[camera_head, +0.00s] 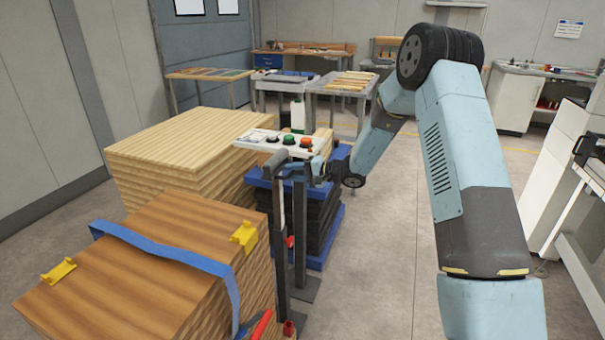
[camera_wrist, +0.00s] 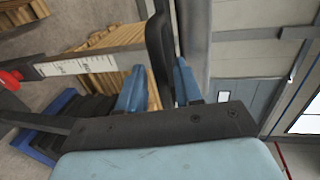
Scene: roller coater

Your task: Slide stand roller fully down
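My gripper (camera_head: 318,170) is at the stand's upper part, just below and right of the panel, small and partly hidden. In the wrist view my gripper's two blue fingers (camera_wrist: 160,88) are apart, with a dark curved part (camera_wrist: 160,52) between them. Whether they press on it is unclear. A bar with a white measuring scale (camera_wrist: 84,65) runs left of the fingers. I cannot single out the roller.
A brown wooden stack (camera_head: 150,240) with a blue strap (camera_head: 165,256) stands front left, and a pale wooden stack (camera_head: 180,145) behind it. A blue-based dark stack (camera_head: 318,215) stands behind the stand. Open floor (camera_head: 385,260) lies to the right.

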